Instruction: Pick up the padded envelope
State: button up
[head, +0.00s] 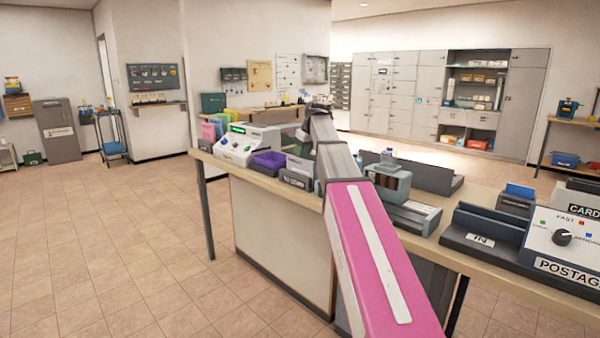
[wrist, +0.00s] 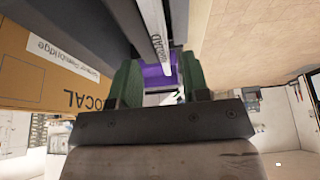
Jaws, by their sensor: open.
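My gripper (wrist: 158,72) shows in the wrist view, with its two green fingers apart. A purple surface and a pale grey strip show behind the gap between them, and I see nothing clearly gripped. In the head view my arm reaches over the counter, and its far end hides the gripper. I cannot pick out the padded envelope for certain in either view. A brown cardboard-coloured face (wrist: 35,65) with a white label and dark lettering is close to the left of the fingers in the wrist view.
The long counter (head: 300,200) holds a white-and-green machine (head: 245,145), a purple tray (head: 268,162), a grey-green device (head: 388,182), a dark IN tray (head: 480,238) and a postage machine (head: 565,240). Open tiled floor (head: 110,250) lies left of the counter. Grey lockers (head: 400,90) line the back wall.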

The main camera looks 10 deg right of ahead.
aim_at(300, 170)
jog(key=shift+x, duration=1.95)
jog(key=shift+s+f, duration=0.15)
jog(key=shift+f, duration=0.05)
grip_shut()
